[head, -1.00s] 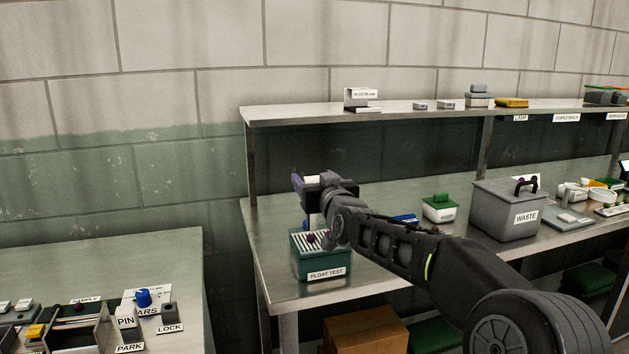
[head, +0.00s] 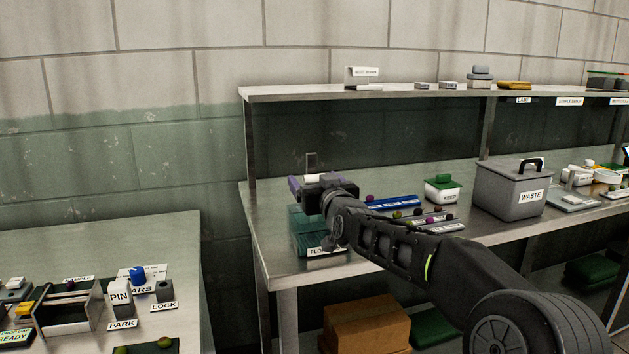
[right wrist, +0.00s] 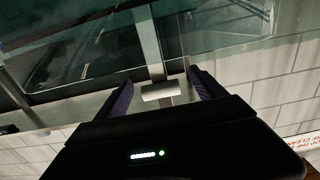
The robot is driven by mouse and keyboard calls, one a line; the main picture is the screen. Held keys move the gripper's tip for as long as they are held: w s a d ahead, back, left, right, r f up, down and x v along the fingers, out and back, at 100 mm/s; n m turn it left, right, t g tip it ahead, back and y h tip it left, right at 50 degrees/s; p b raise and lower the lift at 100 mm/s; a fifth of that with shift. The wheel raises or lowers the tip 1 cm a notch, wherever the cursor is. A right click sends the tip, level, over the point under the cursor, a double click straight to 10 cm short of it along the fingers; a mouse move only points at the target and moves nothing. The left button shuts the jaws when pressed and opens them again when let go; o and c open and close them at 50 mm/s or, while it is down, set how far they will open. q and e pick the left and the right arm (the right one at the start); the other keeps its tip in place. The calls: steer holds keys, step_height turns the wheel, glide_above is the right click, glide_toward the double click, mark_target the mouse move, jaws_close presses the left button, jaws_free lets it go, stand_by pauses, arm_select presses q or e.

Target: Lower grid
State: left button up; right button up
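The float test tank (head: 305,240) is a teal see-through box near the left end of the metal bench. Its label is partly covered by my right arm. My right gripper (head: 314,182) is above and in front of the tank's top. In the right wrist view the two purple-dark fingers (right wrist: 160,92) stand apart on either side of a pale, flat grip piece (right wrist: 158,94), with gaps visible at both sides. A pale upright bar (right wrist: 148,42) lines up with that piece. The striped grid cannot be made out now. My left gripper is not in view.
A blue strip (head: 395,202) with dark balls, a green-lidded box (head: 441,189) and a grey waste bin (head: 508,188) stand right of the tank. A shelf (head: 420,92) runs above. A lower table (head: 120,240) with a sample rack is at left.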

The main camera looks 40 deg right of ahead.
steer(key=shift+o, duration=0.5)
steer(key=shift+r, duration=0.15)
steer(key=shift+s, duration=0.25)
steer(key=b+v, duration=0.1)
steer(key=v, duration=0.5)
steer(key=shift+a, duration=0.2)
steer(key=shift+s+a, duration=0.1)
steer(key=shift+s, duration=0.5)
